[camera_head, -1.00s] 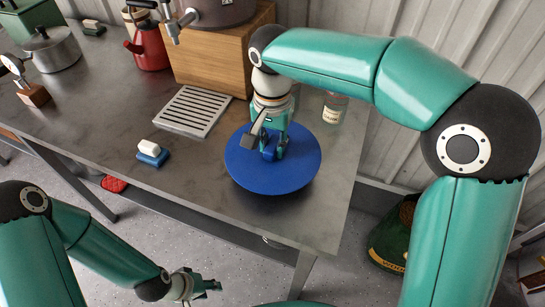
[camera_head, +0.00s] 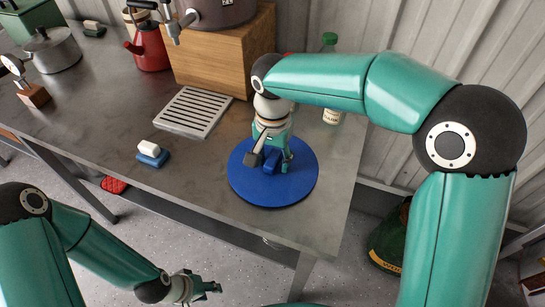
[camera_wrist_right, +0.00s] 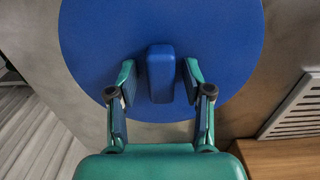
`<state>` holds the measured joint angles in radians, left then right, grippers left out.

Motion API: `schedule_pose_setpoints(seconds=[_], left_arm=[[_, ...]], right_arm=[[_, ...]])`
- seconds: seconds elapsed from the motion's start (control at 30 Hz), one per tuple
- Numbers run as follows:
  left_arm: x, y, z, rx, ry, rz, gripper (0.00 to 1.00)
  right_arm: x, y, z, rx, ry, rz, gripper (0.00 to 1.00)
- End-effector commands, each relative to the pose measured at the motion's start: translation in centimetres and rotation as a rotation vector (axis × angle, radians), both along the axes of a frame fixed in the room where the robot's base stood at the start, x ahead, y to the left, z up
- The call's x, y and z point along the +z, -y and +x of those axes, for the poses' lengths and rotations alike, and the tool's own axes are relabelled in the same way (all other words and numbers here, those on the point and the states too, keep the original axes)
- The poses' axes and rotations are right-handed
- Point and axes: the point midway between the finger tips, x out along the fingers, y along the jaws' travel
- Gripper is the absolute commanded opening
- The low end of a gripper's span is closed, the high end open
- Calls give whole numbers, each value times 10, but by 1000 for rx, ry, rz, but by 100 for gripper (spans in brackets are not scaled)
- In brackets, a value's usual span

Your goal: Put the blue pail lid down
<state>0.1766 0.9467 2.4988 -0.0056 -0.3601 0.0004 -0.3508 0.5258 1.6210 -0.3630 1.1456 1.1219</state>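The blue pail lid (camera_head: 292,193) is a flat round disc with a block handle. It lies flat on the metal table (camera_head: 100,118), near the right end, and looks to be resting on it. My right gripper (camera_head: 273,163) is above the lid with its fingers on either side of the handle. In the right wrist view the handle (camera_wrist_right: 161,73) stands between the two fingers, with a gap on both sides, so the gripper is open. My left gripper (camera_head: 205,286) is low in front of the table, away from the lid; its opening is unclear.
A slotted metal grate (camera_head: 192,112) lies left of the lid, by a wooden box (camera_head: 215,62). A blue-and-white block (camera_head: 152,154) sits near the front edge. A green-capped bottle (camera_head: 331,112) stands behind the lid, near the corrugated wall (camera_head: 480,40).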

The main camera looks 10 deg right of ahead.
Motion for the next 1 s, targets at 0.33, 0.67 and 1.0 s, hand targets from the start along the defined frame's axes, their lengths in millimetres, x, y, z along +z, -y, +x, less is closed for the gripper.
schedule_pose_setpoints(seconds=[0.33,0.67,1.0], left_arm=[[2,0,0,0,0,0,40],[5,0,0,0,0,0,40],[11,0,0,0,0,0,40]], right_arm=[[5,0,1,0,1,0,51],[58,-1,1,0,6,2,51],[114,-2,1,2,3,1,51]])
